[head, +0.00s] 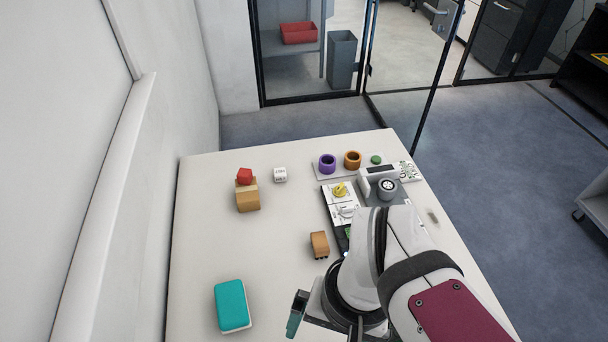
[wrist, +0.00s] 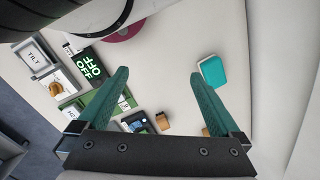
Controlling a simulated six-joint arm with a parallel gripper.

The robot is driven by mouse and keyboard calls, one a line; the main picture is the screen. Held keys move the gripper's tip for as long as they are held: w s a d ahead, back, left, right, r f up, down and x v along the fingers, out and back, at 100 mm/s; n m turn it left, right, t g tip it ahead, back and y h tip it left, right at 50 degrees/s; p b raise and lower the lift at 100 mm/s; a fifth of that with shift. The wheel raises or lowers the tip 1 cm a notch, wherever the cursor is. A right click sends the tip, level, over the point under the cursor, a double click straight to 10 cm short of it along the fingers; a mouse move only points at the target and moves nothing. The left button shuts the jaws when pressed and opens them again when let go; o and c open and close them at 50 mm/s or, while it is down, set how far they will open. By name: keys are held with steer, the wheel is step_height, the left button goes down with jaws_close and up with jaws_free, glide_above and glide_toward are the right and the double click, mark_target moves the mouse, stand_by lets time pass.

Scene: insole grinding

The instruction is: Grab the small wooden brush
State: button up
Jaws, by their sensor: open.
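The small wooden brush (head: 319,245) lies on the table in the head view, a tan block with dark spots along its near edge. A small tan block that looks like it shows in the wrist view (wrist: 163,121), beyond the gripper's base between the two fingers. My gripper (wrist: 158,75) has green fingers spread wide apart with nothing between the tips. In the head view one green finger (head: 296,315) shows near the front of the table, left of and nearer than the brush; the other is hidden by the arm.
A teal and white box (head: 232,305) lies at the front left. Switch panels (head: 341,203), purple and orange rings (head: 353,160) and a grey device (head: 386,189) occupy the right. The table's left-middle is clear.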

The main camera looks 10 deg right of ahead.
steer(key=w+d+n+g+h, duration=0.2)
steer(key=w+n+h, duration=0.1)
steer(key=w+n, duration=0.2)
steer(key=n+h, duration=0.9)
steer(key=n, duration=0.5)
glide_toward(313, 243)
steer(key=s+d+r, duration=0.2)
steer(key=s+r, duration=0.2)
steer(key=s, duration=0.2)
steer(key=w+a+f+n+h, duration=0.1)
steer(key=f, duration=0.1)
steer(key=w+a+f+n+t+h, duration=0.1)
steer(key=f+n, duration=0.1)
steer(key=w+a+f+n+t+h, duration=0.1)
steer(key=f, duration=0.1)
steer(key=shift+w+a, duration=0.1)
steer(key=shift+w, duration=0.2)
steer(key=shift+n, duration=0.3)
steer(key=x, duration=0.7)
steer(key=w+x, duration=0.1)
steer(key=x, duration=0.3)
steer(key=shift+f, duration=0.2)
steer(key=shift+d+f, duration=0.2)
steer(key=shift+d, duration=0.2)
steer(key=c, duration=1.3)
